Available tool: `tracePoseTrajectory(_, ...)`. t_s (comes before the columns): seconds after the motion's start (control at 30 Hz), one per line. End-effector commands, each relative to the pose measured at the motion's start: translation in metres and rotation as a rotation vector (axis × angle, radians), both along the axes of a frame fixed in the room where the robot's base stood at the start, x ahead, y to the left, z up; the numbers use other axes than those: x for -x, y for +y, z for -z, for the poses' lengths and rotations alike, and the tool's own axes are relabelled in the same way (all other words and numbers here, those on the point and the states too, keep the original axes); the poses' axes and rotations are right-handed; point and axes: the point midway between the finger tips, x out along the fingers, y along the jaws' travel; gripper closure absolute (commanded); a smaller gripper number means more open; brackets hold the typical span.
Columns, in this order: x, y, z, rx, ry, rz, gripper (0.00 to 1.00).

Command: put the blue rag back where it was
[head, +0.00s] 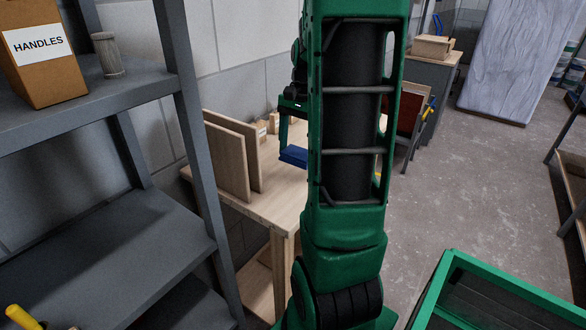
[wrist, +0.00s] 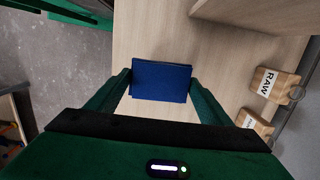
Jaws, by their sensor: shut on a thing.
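The blue rag (wrist: 160,81) is a folded, flat rectangle between the two fingers of my gripper (wrist: 160,86) in the wrist view. Both fingers touch its sides, so the gripper is shut on it. In the head view the blue rag (head: 294,156) shows just left of my arm, over the wooden table (head: 270,203). My gripper (head: 290,140) is partly hidden there behind my arm. I cannot tell whether the rag touches the tabletop or hangs just above it.
Wooden boards (head: 228,160) lean upright on the table's left side. Small blocks labelled RAW (wrist: 273,85) stand near the wall. A grey shelf (head: 150,230) with a HANDLES box (head: 45,75) is at left. A green-rimmed container (head: 500,290) is at lower right. Open floor lies right of the table.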

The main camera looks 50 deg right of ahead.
Motion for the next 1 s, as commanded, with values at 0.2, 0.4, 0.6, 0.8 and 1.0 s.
tracePoseTrajectory(0.2,0.001,-0.001,0.021,-0.001,0.0,0.002,0.47)
tracePoseTrajectory(0.4,0.001,-0.001,0.041,-0.001,0.001,0.002,0.47)
tracePoseTrajectory(0.6,0.001,-0.001,0.058,0.0,-0.001,0.001,0.47)
tracePoseTrajectory(0.8,0.001,-0.001,0.058,0.001,-0.001,0.001,0.47)
tracePoseTrajectory(1.0,0.001,-0.001,0.059,0.001,-0.001,0.001,0.08)
